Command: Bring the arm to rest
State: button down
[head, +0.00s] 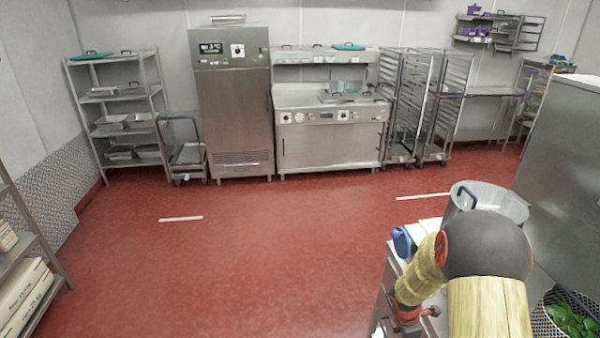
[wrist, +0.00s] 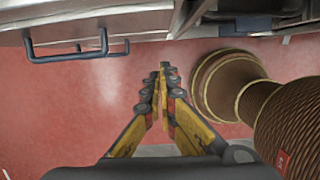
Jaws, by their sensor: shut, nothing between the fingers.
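My arm shows at the lower right of the head view, bent at a dark round joint, with its straw-coloured links reaching down beside a work table (head: 394,268). In the wrist view my gripper (wrist: 165,72) points away from the camera over the red floor. Its yellow and dark fingers meet at the tips, with nothing between them. The gripper's fingertips cannot be made out clearly in the head view.
A metal pot (head: 507,200) and a blue item (head: 402,242) stand by my arm. A steel surface with a dark handle (wrist: 68,56) lies near my gripper in the wrist view. Greens fill a basket (head: 546,312) at lower right. The red floor (head: 250,250) is open at left.

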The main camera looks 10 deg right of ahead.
jog(key=s+a+r+m+g, duration=0.25)
jog(key=s+r+m, duration=0.25)
jog(key=s+m, duration=0.4)
jog(key=s+a+r+m+t+y+b, duration=0.1)
jog(key=s+a+r+m+t, duration=0.1)
jog(key=a+r, duration=0.4)
jog(key=s+a+r+m+t+y+b, duration=0.1)
jog(key=s+a+r+m+t, duration=0.2)
jog(key=a+r, duration=0.4)
jog(key=s+a+r+m+t+b, duration=0.1)
jog(key=a+r, duration=0.5)
jog(key=r, duration=1)
jog(key=s+m+t, duration=0.1)
jog(key=m+t, duration=0.1)
jog(key=shift+s+a+r+m+y, duration=0.2)
jog(key=shift+s+r+m+y, duration=0.1)
jog(key=shift+s+r+y, duration=0.1)
